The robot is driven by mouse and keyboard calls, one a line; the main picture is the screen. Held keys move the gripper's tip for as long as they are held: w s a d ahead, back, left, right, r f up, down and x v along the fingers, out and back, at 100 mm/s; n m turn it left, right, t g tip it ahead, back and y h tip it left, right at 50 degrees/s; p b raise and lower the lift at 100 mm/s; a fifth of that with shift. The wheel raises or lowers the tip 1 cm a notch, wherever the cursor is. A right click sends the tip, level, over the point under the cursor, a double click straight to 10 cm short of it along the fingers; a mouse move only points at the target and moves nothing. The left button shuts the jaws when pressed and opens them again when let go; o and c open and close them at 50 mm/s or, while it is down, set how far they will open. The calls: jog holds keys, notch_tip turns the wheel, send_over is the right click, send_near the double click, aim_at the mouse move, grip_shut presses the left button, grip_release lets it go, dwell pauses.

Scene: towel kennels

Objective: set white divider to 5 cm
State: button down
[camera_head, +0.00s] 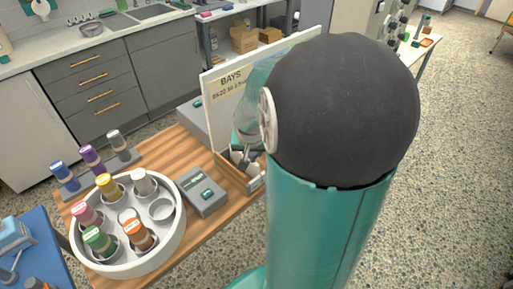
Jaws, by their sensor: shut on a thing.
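My gripper (245,158) is low over the wooden tray (231,178) at the right end of the wooden table, in front of the sign board headed BAYS (222,97). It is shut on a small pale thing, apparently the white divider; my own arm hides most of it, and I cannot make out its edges. My arm also covers the right part of the tray and of the board. The small print on the board is too small to read surely.
A round white holder (172,247) with several coloured-capped bottles stands on the table (150,150). A grey box with a green button (206,192) is between it and the tray. More bottles stand on a grey rack (98,177) at the left. A blue surface (38,257) adjoins lower left.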

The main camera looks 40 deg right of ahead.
dwell(0.3)
jog(key=c, duration=1.1)
grip_release()
jog(key=shift+r, duration=0.1)
jog(key=v, duration=1.3)
jog(key=shift+s+a+r, duration=0.1)
jog(key=shift+s+r, duration=0.1)
jog(key=shift+r, duration=0.1)
jog(key=shift+a, duration=0.1)
jog(key=s+a+r+n+y, duration=0.1)
jog(key=s+a+n, duration=0.1)
jog(key=a, duration=0.4)
jog(key=s+a+r+n+t+y, duration=0.1)
jog(key=s+a+n, duration=0.1)
jog(key=a, duration=0.5)
jog(key=s+a+r+n+t+y, duration=0.1)
jog(key=s+a+n, duration=0.1)
jog(key=a+n, duration=0.2)
jog(key=shift+s+a+n, duration=0.2)
jog(key=shift+a+n, duration=0.1)
jog(key=shift+a, duration=1.3)
